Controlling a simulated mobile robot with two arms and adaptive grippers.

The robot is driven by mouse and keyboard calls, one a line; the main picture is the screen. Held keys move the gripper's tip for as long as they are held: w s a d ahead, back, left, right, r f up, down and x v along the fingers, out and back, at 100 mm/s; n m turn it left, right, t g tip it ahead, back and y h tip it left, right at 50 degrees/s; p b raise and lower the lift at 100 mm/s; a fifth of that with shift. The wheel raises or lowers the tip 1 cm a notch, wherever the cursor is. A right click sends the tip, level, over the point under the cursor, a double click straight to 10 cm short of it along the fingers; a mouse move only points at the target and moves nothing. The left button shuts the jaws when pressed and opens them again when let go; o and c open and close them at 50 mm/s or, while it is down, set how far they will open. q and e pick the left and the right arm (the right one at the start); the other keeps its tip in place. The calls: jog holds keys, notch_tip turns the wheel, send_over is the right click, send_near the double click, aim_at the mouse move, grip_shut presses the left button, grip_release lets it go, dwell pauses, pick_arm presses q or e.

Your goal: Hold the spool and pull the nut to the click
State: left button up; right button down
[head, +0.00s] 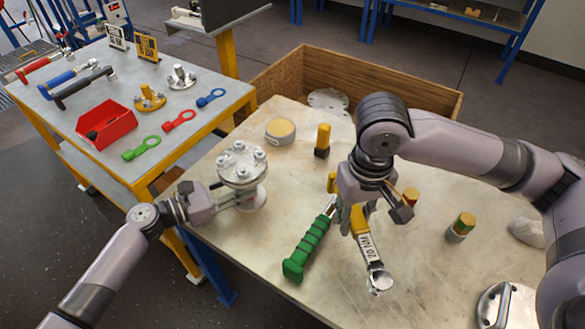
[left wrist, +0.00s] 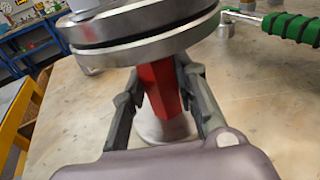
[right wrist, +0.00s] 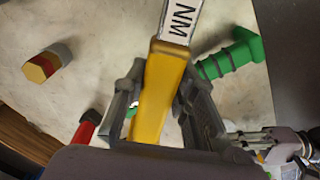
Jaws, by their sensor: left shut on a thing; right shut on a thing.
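The spool (head: 242,162) stands on the table at centre left, a grey bolted flange on top and a round foot below. Its red neck (left wrist: 160,88) shows in the left wrist view. My left gripper (head: 240,199) is shut on that neck, one finger on each side. My right gripper (head: 352,212) is shut on the yellow handle (right wrist: 158,95) of a wrench labelled 20 NM (head: 366,246). The wrench's metal head (head: 380,282) points to the near side, apart from the spool. I cannot tell whether it touches the table. The spool's far-side nuts are partly hidden.
A green-handled tool (head: 308,247) lies left of the yellow wrench. A round tan-topped pot (head: 280,131), a yellow-black block (head: 322,141) and a yellow-green cylinder (head: 461,227) stand on the table. A side table (head: 215,83) holds a red bin (head: 106,124). A wooden crate (head: 400,87) stands behind.

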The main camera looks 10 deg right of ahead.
pick_arm(q)
jog(key=shift+w, duration=0.1)
dwell(0.5)
pick_arm(e)
jog(key=n, duration=0.1)
jog(key=w+a+r+n, duration=0.1)
jog(key=n, duration=0.1)
jog(key=shift+n, duration=0.3)
jog(key=w+a+r+m, duration=0.3)
jog(key=a+r+m, duration=0.25)
jog(key=m, duration=1.25)
jog(key=w+a+r+m, duration=0.35)
jog(key=r+m, duration=0.25)
jog(key=m, duration=1.1)
jog(key=shift+s+f, duration=0.25)
jog(key=shift+f, duration=0.9)
jog(key=shift+s+f, duration=0.25)
jog(key=shift+f, duration=0.85)
jog(key=shift+s+f, duration=0.1)
jog(key=shift+f, duration=0.05)
jog(key=shift+f, duration=1.05)
